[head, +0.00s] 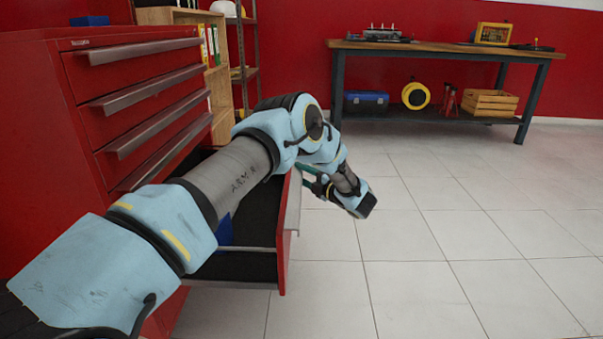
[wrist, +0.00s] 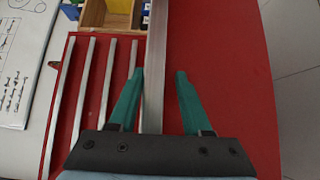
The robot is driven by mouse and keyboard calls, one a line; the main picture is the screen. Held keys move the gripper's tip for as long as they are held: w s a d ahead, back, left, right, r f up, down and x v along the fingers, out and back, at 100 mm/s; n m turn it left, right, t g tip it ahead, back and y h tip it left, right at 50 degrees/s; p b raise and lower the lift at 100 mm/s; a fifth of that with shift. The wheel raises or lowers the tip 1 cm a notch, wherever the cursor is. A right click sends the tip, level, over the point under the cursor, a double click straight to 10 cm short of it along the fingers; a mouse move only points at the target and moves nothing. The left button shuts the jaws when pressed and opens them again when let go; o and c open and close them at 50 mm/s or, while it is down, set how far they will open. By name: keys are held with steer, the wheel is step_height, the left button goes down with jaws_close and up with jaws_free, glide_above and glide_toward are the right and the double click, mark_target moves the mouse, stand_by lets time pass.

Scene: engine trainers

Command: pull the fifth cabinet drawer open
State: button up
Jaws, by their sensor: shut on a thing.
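The red cabinet (head: 45,120) stands at the left in the head view, with its upper drawers shut. The fifth drawer (head: 284,250) is pulled well out below them, and its dark inside shows past my arm. A blue thing lies in it, partly hidden by my arm. My gripper (head: 308,176) is at the drawer's front edge, its fingers mostly hidden there. In the wrist view my green fingers (wrist: 160,74) stand on both sides of the fifth drawer's silver handle (wrist: 156,50) and are shut on it. Shut drawers' handles show left of it.
Clear tiled floor (head: 430,240) lies in front and to the right of the drawer. A workbench (head: 445,47) stands against the red back wall, with a yellow reel and a wooden crate (head: 490,103) on its lower shelf. A shelf with binders stands behind the cabinet.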

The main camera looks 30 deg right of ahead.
steer(key=shift+o, duration=1.1)
steer(key=shift+r, duration=0.1)
steer(key=p+v, duration=0.1)
steer(key=v, duration=0.9)
steer(key=shift+s, duration=0.35)
steer(key=shift+d, duration=0.15)
